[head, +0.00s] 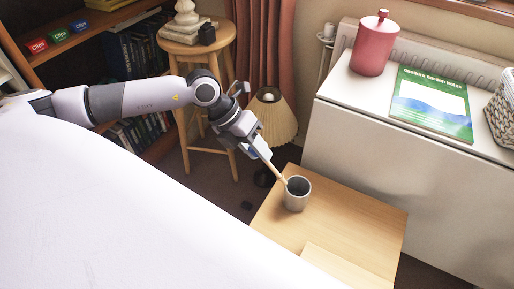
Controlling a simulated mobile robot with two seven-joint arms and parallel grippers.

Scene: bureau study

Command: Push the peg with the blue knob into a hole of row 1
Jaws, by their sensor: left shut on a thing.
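My left gripper (260,152) reaches in from the left, above the low wooden table. It is shut on a slim, light wooden stick (274,170), which slants down to the right. The stick's lower end meets the rim of a grey cup (296,201) in the picture; I cannot tell whether it touches the cup or is inside it. A blue knob cannot be made out for certain, as the gripper covers the stick's upper end. No row of holes can be made out. My right gripper is not in view.
The low wooden table (345,217) is clear right of the cup; a pale flat piece (345,266) lies at its front. A lamp with a cream shade (270,117) and a round stool (193,48) stand behind. A white cabinet (400,165) bears a red jar (375,48) and a green book (431,103).

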